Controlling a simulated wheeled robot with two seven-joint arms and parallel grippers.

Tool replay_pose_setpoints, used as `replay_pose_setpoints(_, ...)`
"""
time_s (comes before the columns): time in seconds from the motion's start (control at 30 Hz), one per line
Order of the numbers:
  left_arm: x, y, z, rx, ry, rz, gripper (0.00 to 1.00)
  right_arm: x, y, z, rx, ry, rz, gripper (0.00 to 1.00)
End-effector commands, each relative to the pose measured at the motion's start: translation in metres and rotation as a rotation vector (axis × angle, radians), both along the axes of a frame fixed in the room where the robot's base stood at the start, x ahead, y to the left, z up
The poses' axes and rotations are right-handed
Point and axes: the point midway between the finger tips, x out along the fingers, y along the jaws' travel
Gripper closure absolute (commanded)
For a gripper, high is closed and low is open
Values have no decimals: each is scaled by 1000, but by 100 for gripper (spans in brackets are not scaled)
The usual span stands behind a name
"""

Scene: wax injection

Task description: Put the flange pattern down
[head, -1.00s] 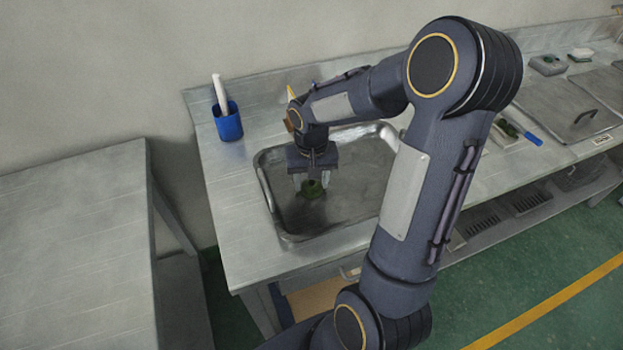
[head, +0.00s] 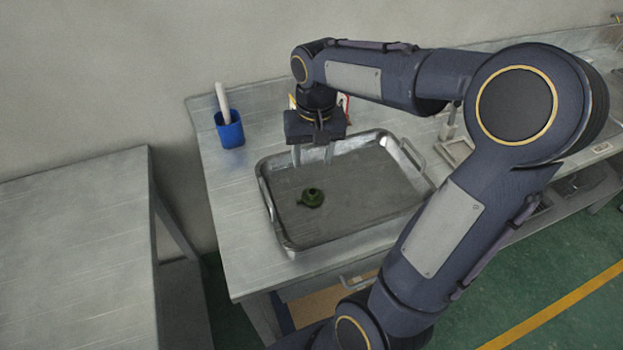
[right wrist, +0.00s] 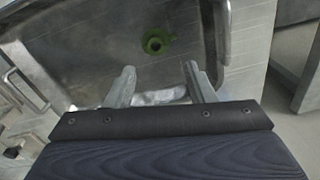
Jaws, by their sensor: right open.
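The green flange pattern (head: 311,197) stands in the left part of the metal tray (head: 345,228), clear of the tray's walls. It also shows in the right wrist view (right wrist: 155,42), beyond the fingertips. My right gripper (head: 313,162) is open and empty, above the back left part of the tray and apart from the pattern. In the right wrist view its two fingers (right wrist: 158,82) are spread with nothing between them. My left gripper is not in view.
A blue cup (head: 229,130) with a white rod in it stands on the bench left of the tray. A separate metal table (head: 75,240) is at the far left.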

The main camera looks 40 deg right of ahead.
Motion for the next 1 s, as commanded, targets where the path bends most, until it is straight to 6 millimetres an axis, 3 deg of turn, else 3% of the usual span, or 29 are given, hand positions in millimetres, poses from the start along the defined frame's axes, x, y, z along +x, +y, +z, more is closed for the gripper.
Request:
replay_pose_setpoints(0.2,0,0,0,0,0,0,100,-71,53,17,111,-224,158,51)
replay_pose_setpoints(0.43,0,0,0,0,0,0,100,-128,104,4,191,-448,299,51)
replay_pose_setpoints(0.6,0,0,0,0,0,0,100,-141,118,-4,209,-516,335,51)
replay_pose_setpoints(1.0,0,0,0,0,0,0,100,-142,119,-5,210,-518,337,51)
